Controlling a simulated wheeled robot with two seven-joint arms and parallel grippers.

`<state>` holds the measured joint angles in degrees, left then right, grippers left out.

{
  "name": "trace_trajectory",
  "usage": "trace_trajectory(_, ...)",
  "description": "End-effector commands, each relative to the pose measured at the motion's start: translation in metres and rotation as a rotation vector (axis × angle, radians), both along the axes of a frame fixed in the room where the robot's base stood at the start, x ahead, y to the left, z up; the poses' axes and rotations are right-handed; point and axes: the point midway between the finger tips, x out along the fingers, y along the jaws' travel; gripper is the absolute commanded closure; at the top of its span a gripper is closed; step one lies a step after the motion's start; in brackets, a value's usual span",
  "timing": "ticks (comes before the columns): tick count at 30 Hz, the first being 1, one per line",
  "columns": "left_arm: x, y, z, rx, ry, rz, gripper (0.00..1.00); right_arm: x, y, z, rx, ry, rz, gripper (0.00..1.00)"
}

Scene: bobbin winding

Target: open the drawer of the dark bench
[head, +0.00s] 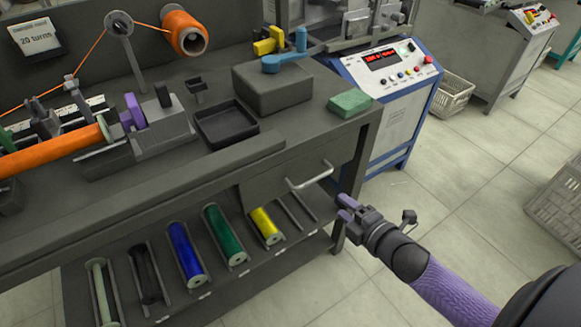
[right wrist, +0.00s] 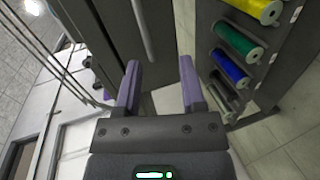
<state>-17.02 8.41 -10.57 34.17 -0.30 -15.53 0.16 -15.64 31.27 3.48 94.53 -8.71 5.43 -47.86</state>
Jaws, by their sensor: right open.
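The dark bench (head: 190,200) fills the left and middle of the head view. Its drawer (head: 265,190) sits under the bench top at the right end, and its front looks flush with the bench. A pale bar handle (head: 310,176) is on the drawer front; the handle also shows in the right wrist view (right wrist: 143,28), ahead of the fingers. My right gripper (head: 343,207) is open and empty, to the right of the handle and a little lower, apart from it. Its purple fingers (right wrist: 158,85) show in the right wrist view. My left gripper is not in view.
Coloured bobbins, among them a green one (head: 225,235) and a yellow one (head: 266,226), lie on the rack below the drawer. A bench leg (head: 339,236) stands near my gripper. A blue-framed machine (head: 385,90) stands behind.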

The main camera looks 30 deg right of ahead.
Motion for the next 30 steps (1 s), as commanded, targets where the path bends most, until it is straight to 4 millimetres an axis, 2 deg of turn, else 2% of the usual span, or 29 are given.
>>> trace_trajectory(4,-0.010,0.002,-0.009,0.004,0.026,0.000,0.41,0.015,0.005,0.012,-0.054,-0.058,0.044,0.49)
trace_trajectory(10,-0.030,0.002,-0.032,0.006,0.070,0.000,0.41,0.060,0.008,-0.002,-0.053,-0.055,0.042,0.49)
trace_trajectory(15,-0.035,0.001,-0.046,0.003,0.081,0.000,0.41,0.090,0.011,-0.008,-0.049,-0.053,0.042,0.49)
trace_trajectory(19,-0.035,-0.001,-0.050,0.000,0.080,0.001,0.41,0.101,0.012,-0.008,-0.049,-0.053,0.040,0.49)
trace_trajectory(27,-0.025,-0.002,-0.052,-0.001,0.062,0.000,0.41,0.104,0.012,-0.006,-0.048,-0.053,0.039,0.49)
trace_trajectory(28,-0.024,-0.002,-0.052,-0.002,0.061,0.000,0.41,0.104,0.012,-0.006,-0.048,-0.053,0.039,0.53)
trace_trajectory(30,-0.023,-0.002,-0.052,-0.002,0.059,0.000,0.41,0.104,0.012,-0.006,-0.047,-0.053,0.039,0.68)
